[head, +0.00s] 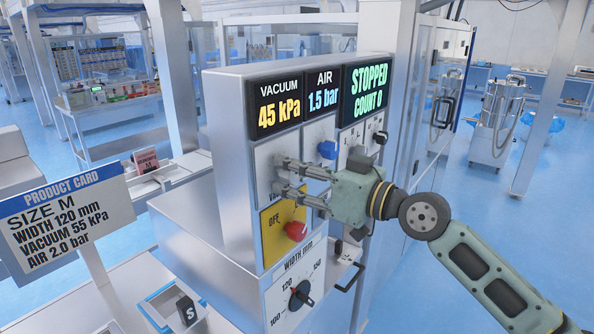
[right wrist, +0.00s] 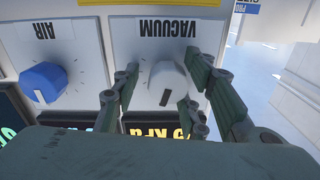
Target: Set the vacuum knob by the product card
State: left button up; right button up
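The product card (head: 66,219) at left reads size M, width 120 mm, vacuum 55 kPa, air 2.0 bar. The vacuum display (head: 278,106) on the machine reads 45 kPa. My right gripper (head: 277,175) is at the vacuum panel, its fingers pointing at the panel and mostly hiding the knob in the head view. In the right wrist view, the pale vacuum knob (right wrist: 170,82) stands between the spread fingers. A gap shows on the knob's left side; whether the right finger touches it I cannot tell. My left gripper is out of view.
The blue air knob (head: 327,149) sits right of the vacuum panel, under an air display (head: 323,90) of 1.5 bar. Below are a red knob (head: 296,231) on a yellow OFF plate and a black width knob (head: 301,293). The status screen (head: 367,91) reads stopped, count 0.

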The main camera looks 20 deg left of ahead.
jog(key=c, duration=1)
jog(key=m+p, duration=0.1)
jog(key=m, duration=0.2)
jog(key=shift+f+m+p, duration=0.15)
jog(key=shift+m+p, duration=0.25)
jog(key=shift+m, duration=1)
jog(key=shift+f, duration=0.15)
jog(key=o, duration=0.8)
jog(key=shift+o, duration=1)
jog(key=shift+w, duration=0.1)
